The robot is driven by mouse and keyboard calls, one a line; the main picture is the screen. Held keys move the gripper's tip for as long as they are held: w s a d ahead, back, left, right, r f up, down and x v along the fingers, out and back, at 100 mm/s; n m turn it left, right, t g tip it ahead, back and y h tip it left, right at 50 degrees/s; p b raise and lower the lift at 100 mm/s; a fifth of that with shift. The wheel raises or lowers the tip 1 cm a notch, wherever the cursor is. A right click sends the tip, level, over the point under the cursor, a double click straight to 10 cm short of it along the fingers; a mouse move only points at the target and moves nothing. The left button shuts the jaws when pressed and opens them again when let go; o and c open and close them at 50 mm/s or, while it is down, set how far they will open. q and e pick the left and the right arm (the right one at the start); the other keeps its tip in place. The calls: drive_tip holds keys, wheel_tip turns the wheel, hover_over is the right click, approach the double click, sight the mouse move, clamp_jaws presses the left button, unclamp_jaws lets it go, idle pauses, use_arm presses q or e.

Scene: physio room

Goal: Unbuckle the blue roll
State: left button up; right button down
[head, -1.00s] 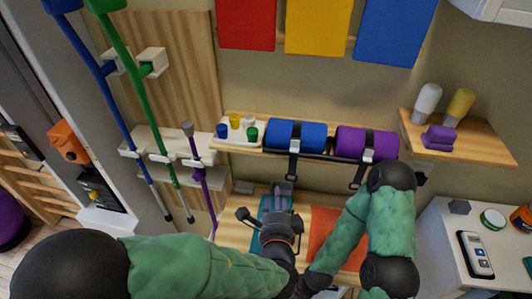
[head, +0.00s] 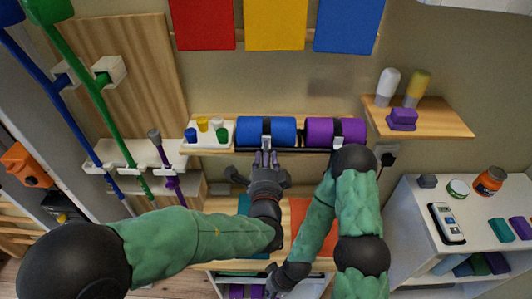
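The blue roll (head: 248,131) lies on the wall shelf, with a dark strap (head: 267,124) around its middle. A light buckle (head: 266,141) sits at the strap's lower front. My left gripper (head: 266,157) points up at the buckle from just below, its narrow fingertips very near it. I cannot tell whether they touch it or how far apart they are. The strap's hanging end is hidden behind this gripper. My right gripper (head: 277,281) is low at the bottom of the view, away from the roll; its fingers are not clear.
A strapped purple roll (head: 320,132) lies just right of the blue one. A white tray (head: 192,143) with small coloured cups is at its left. Below is a wooden bench (head: 225,225) with an orange mat (head: 299,212). A small side shelf (head: 440,120) is at right.

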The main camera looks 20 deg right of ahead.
use_arm(q)
drive_tip(key=shift+w+d, duration=0.1)
drive_tip(key=shift+w, duration=0.3)
